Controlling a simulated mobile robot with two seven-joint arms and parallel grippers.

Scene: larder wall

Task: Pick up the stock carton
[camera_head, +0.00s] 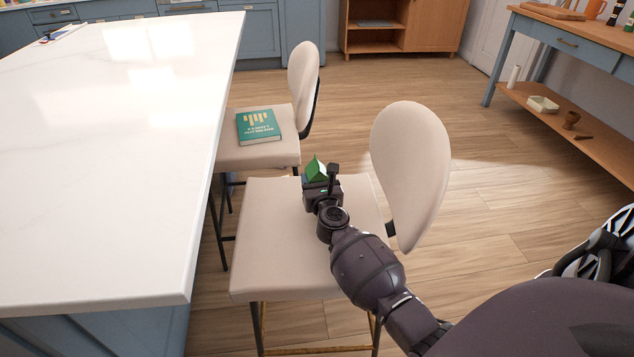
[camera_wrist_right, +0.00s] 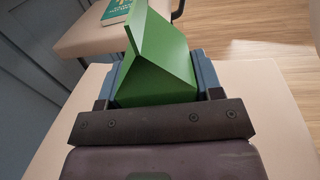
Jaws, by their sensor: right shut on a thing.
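The stock carton (camera_head: 316,170) is a small green carton with a gabled top. It is at my right gripper (camera_head: 320,183), above the far part of the near chair's seat. In the right wrist view the green carton (camera_wrist_right: 160,65) sits between the two fingers of the right gripper (camera_wrist_right: 160,85), which are shut on it. I cannot tell whether its base touches the seat. The gripper hides its lower part. My left gripper is not in view.
The near chair (camera_head: 275,255) has a pale seat and a rounded backrest (camera_head: 410,165) to the right. A green book (camera_head: 258,125) lies on the farther chair. A white-topped island (camera_head: 110,160) stands at left. A wooden shelf table (camera_head: 570,100) stands at far right.

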